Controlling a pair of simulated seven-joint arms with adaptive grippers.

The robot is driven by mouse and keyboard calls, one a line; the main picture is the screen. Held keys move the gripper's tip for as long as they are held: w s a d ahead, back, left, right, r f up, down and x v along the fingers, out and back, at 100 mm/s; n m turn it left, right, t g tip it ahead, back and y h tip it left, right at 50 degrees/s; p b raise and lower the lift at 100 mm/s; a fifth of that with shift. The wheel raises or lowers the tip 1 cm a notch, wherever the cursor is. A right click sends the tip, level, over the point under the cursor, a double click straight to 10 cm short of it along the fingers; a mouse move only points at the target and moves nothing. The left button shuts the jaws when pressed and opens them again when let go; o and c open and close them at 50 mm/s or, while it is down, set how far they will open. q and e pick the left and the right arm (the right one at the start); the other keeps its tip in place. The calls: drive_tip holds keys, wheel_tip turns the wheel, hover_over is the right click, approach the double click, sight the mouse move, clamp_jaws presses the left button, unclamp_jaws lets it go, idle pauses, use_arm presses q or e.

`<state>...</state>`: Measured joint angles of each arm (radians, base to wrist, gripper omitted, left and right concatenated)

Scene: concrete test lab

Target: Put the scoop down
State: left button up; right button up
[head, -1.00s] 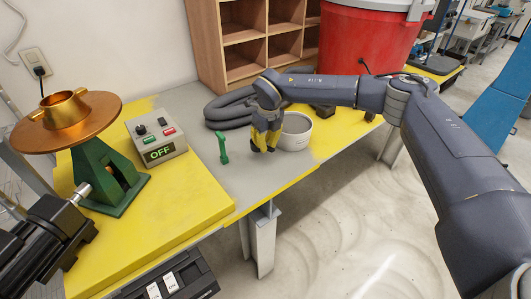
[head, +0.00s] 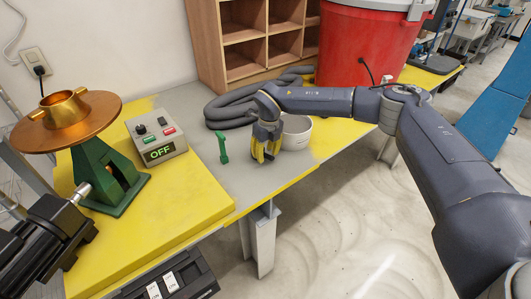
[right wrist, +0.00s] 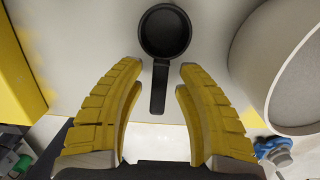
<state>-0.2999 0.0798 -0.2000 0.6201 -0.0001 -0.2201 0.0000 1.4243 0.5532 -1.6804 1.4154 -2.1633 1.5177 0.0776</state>
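The black scoop (right wrist: 165,32) shows in the right wrist view, with its round bowl at the top and its handle pointing down between my fingers. My right gripper (right wrist: 160,70) is open, with a visible gap between each yellow finger and the handle. In the head view my right gripper (head: 266,158) points down low over the grey table (head: 190,103), just left of the white pot (head: 297,134). I cannot make out the scoop there.
The white pot also stands close by in the right wrist view (right wrist: 283,65). A green upright object (head: 223,150) is left of the gripper. A control box (head: 155,138) reading OFF, a coiled grey hose (head: 228,113) and a red bucket (head: 362,48) stand around.

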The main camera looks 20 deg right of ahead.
sight(268, 155)
drive_tip(key=shift+r, duration=0.1)
wheel_tip(268, 155, up, 12)
drive_tip(key=s, duration=0.1)
drive_tip(key=shift+d, duration=0.2)
idle(0.4)
drive_tip(key=shift+s, duration=0.1)
